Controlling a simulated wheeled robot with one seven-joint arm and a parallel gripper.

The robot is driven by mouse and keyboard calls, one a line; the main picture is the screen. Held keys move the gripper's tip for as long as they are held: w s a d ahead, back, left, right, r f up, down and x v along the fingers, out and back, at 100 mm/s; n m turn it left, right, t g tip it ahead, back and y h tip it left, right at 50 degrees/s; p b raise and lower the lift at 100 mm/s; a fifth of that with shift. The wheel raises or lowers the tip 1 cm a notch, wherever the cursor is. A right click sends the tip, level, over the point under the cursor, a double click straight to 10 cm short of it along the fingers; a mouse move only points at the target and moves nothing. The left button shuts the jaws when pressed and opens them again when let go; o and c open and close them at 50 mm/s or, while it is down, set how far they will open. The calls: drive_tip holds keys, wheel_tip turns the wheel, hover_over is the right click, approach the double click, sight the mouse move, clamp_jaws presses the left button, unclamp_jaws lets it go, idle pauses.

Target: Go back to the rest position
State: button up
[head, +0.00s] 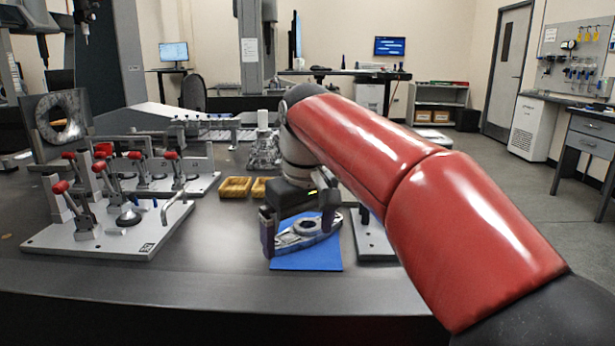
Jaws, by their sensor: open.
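My gripper (299,226) hangs at the end of my red arm, low over the near part of the dark table (200,290). Its two dark fingers are apart. A grey metal part with a round hole (306,234) lies on a blue mat (310,259), below the gripper and partly between its fingers. From this view I cannot tell whether the fingers touch the part. My gripper and arm hide some of the mat and the part.
Clamp fixtures with red-tipped levers (100,236) stand on plates to the left. Yellow trays (235,187) lie behind the gripper. A grey plate (372,238) sits close right of the mat, partly behind my arm. The table's front strip is clear.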

drive_tip(key=s+d+f+m+t, duration=0.2)
drive_tip(key=s+d+f+m, duration=0.1)
drive_tip(key=s+d+f, duration=0.5)
drive_tip(key=s+d+f+m+t, duration=0.2)
drive_tip(key=s+d+f+m, duration=0.2)
drive_tip(key=s+d+f, duration=0.3)
drive_tip(key=s+d, duration=0.1)
drive_tip(key=s, duration=0.4)
drive_tip(key=shift+d+f+m+h, duration=0.3)
drive_tip(key=shift+d+f+h, duration=0.05)
drive_tip(key=shift+h, duration=0.05)
